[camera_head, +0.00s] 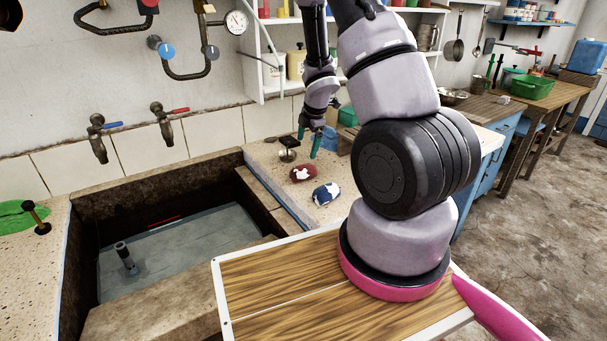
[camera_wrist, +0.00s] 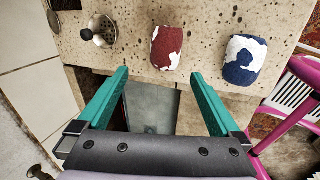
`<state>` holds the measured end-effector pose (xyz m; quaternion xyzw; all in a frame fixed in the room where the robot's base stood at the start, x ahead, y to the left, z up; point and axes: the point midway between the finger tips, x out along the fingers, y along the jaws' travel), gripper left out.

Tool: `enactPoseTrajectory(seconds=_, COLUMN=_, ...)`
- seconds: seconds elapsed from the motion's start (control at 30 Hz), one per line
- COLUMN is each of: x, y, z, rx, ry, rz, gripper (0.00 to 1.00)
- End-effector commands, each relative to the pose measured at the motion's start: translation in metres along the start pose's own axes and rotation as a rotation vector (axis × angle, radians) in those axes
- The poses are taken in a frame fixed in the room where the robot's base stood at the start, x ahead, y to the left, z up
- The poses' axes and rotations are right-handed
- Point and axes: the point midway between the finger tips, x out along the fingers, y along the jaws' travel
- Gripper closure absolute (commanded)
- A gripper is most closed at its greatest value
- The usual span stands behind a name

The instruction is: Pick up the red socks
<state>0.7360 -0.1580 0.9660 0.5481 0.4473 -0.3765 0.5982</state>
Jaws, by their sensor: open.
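The red socks (camera_head: 303,174) are a rolled red bundle with white patches, lying on the speckled stone counter beside the trough. They also show in the wrist view (camera_wrist: 167,48) at the top middle, beyond the fingertips. My gripper (camera_head: 309,143) is above the counter behind the red socks in the head view. In the wrist view my gripper (camera_wrist: 158,72) has its two green fingers spread wide apart with nothing between them. The red socks are clear of both fingers.
A blue and white rolled bundle (camera_head: 326,193) lies close to the right of the red socks. A small metal strainer-like item (camera_wrist: 98,31) sits to their left in the wrist view. The sunken stone trough (camera_head: 100,210) holds water. Brass taps (camera_head: 164,125) stick out from the wall.

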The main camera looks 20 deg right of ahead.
Motion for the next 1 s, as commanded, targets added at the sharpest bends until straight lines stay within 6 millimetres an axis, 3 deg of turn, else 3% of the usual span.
enactPoseTrajectory(seconds=0.3, x=0.049, y=-0.010, z=-0.002, rx=-0.040, ry=0.015, rz=-0.031, gripper=0.00)
enactPoseTrajectory(seconds=0.57, x=0.070, y=-0.011, z=-0.001, rx=-0.038, ry=0.013, rz=-0.029, gripper=0.00)
enactPoseTrajectory(seconds=0.83, x=0.106, y=-0.016, z=0.001, rx=-0.039, ry=0.013, rz=-0.029, gripper=0.00)
enactPoseTrajectory(seconds=1.0, x=0.116, y=-0.015, z=0.001, rx=-0.039, ry=0.013, rz=-0.026, gripper=0.00)
